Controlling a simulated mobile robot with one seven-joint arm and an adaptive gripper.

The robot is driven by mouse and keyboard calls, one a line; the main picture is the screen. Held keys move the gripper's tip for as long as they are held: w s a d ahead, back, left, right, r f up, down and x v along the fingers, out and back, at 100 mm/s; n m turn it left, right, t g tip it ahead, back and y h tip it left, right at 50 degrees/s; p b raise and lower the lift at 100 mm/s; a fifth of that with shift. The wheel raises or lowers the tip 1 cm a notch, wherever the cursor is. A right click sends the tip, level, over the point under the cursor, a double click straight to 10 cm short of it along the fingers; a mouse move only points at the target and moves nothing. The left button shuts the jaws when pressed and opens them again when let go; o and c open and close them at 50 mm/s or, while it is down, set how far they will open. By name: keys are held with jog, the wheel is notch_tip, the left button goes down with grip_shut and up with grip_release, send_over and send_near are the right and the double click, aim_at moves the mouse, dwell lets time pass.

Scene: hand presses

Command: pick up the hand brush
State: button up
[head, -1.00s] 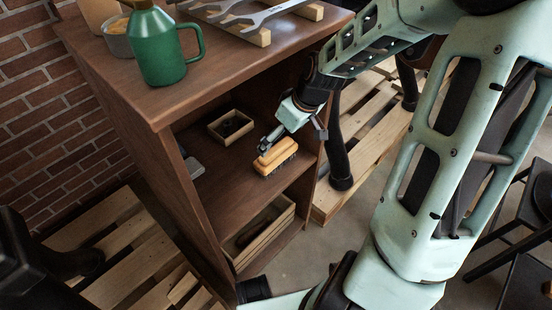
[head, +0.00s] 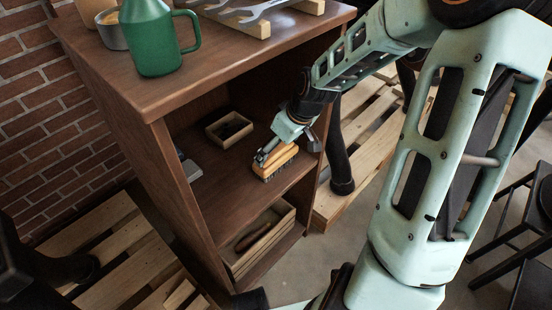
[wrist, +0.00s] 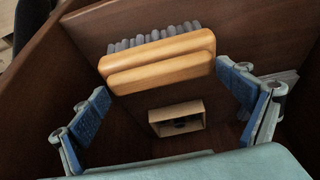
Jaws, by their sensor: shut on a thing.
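The hand brush (head: 278,161) has a light wooden body with dark grey bristles. It is at the cabinet's middle shelf (head: 232,174); I cannot tell whether it still touches the shelf. My gripper (head: 268,156) reaches into the cabinet from the upper right and is shut on the brush. In the wrist view the brush (wrist: 160,62) lies crosswise between the blue-padded fingertips (wrist: 163,78), one at each end, with its bristles pointing to the top of the picture.
A small open wooden box (head: 229,130) stands behind the brush on the same shelf. A wooden tray (head: 262,240) sits on the shelf below. The cabinet top (head: 205,75) overhangs, with a green mug (head: 156,40) on it. A cabinet side panel is close to my gripper.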

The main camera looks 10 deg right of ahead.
aim_at(277, 151)
jog(key=shift+c, duration=1.3)
jog(key=shift+r, duration=0.15)
jog(key=shift+r+p, duration=0.55)
jog(key=shift+r, duration=0.05)
notch_tip(277, 151, up, 2)
jog(key=shift+r+p, duration=0.2)
jog(key=shift+p, duration=0.65)
jog(key=s+d+r+p, duration=0.2)
jog(key=s+r+p, duration=0.2)
jog(key=s+p, duration=0.1)
jog(key=s+d+r+p, duration=0.2)
jog(key=s+r+p, duration=0.3)
jog(key=s, duration=0.3)
jog(key=shift+d+p, duration=0.4)
jog(key=shift+p, duration=0.3)
